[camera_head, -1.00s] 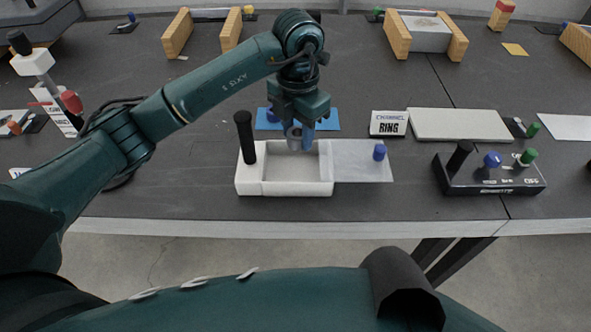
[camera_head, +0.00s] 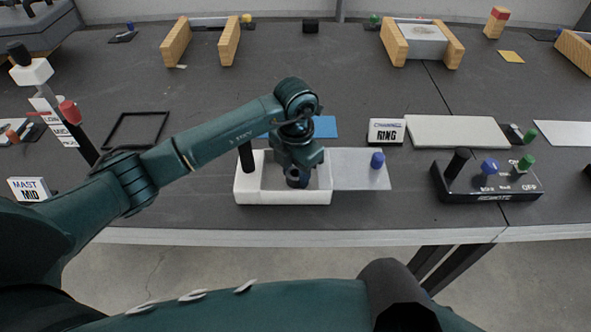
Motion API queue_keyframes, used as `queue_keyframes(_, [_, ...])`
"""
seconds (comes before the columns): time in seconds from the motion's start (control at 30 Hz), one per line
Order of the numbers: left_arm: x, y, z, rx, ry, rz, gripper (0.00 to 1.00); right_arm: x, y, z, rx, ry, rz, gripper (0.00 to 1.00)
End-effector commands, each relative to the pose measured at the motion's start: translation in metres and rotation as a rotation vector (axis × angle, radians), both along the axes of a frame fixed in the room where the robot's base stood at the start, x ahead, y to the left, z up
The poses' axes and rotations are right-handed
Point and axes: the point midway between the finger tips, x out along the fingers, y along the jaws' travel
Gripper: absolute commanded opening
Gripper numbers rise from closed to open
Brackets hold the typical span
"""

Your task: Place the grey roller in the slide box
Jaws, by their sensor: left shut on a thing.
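The slide box (camera_head: 250,190) is a white open-topped box near the table's front edge. Its pale lid plate (camera_head: 350,170) lies out to the right and carries a blue knob (camera_head: 377,160). A black post (camera_head: 246,157) stands at the box's left end, partly behind my arm. My left gripper (camera_head: 297,176) points down into the box opening, right of its middle. It is shut on the grey roller (camera_head: 296,181), whose round dark end shows low between the box walls. Whether the roller touches the floor is hidden. My right gripper is out of view.
A black control box (camera_head: 488,187) with knobs stands to the right. A RING sign (camera_head: 385,132), a white slab (camera_head: 456,131) and a blue mat (camera_head: 325,126) lie behind the slide box. Wooden blocks with rails stand farther back.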

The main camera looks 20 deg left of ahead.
Motion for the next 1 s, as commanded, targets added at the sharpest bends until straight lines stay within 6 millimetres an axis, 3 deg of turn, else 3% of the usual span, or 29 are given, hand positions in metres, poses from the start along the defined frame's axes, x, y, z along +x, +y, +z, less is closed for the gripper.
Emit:
queue_keyframes(0.07, [0.000,0.000,-0.004,0.001,0.000,0.000,0.13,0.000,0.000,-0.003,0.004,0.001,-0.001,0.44])
queue_keyframes(0.1, [0.000,0.000,-0.002,0.000,0.000,0.000,0.40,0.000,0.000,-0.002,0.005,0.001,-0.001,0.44])
queue_keyframes(0.33, [0.000,0.000,-0.002,0.000,0.001,0.001,0.58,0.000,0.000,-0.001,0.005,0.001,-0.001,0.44])
queue_keyframes(0.67, [0.000,0.000,0.005,0.000,-0.001,0.001,0.58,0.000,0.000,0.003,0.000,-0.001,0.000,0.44])
queue_keyframes(0.77, [0.001,0.000,0.018,-0.001,-0.004,0.001,0.58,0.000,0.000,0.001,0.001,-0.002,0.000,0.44])
queue_keyframes(1.0, [0.001,0.000,0.070,-0.001,-0.005,0.000,0.58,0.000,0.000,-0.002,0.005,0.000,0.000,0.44])
